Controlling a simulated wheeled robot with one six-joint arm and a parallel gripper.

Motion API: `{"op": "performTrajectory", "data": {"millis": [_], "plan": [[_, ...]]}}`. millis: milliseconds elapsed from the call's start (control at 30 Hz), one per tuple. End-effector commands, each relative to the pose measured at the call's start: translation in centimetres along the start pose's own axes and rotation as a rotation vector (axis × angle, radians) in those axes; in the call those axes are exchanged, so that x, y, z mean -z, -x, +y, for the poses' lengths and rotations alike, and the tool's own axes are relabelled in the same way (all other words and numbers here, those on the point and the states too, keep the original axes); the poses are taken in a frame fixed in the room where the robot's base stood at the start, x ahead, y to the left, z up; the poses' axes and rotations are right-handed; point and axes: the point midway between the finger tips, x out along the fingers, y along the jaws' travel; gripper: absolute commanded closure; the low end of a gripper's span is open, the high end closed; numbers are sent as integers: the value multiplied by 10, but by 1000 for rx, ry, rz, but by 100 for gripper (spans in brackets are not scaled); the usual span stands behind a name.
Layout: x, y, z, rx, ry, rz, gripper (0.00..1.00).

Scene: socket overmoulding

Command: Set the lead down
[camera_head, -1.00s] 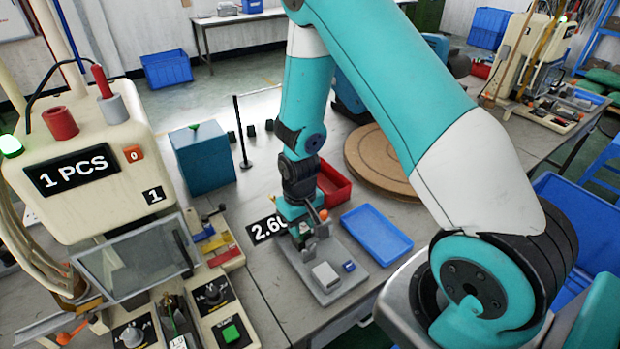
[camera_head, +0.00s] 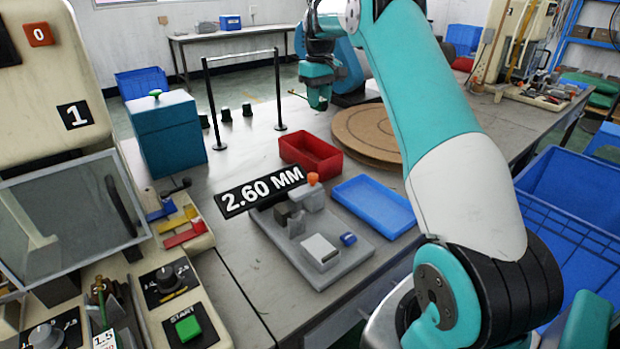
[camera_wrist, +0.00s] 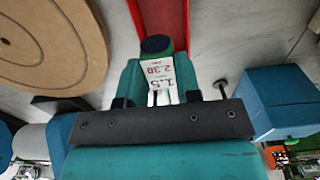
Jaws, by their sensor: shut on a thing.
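My gripper (camera_head: 319,98) is raised above the table at the back, to the right of the black stand. In the wrist view my gripper (camera_wrist: 160,90) has its teal jaws shut on the lead (camera_wrist: 158,70).
A black two-post stand (camera_head: 209,100) and several small dark cups (camera_head: 247,109) stand near a teal box (camera_head: 166,135). A red tray (camera_head: 310,152), blue tray (camera_head: 375,206), grey gauge fixture (camera_head: 340,268) and round wooden board (camera_head: 372,130) share the table. The moulding machine (camera_head: 60,110) is left.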

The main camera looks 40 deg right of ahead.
Motion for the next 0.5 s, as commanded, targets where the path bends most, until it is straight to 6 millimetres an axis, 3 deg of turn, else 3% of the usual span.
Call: {"op": "performTrajectory", "data": {"millis": [167, 500], "plan": [[-2, -25, 3, 2, 0, -6, 92], [-2, -119, 2, 2, 0, -6, 92]]}}
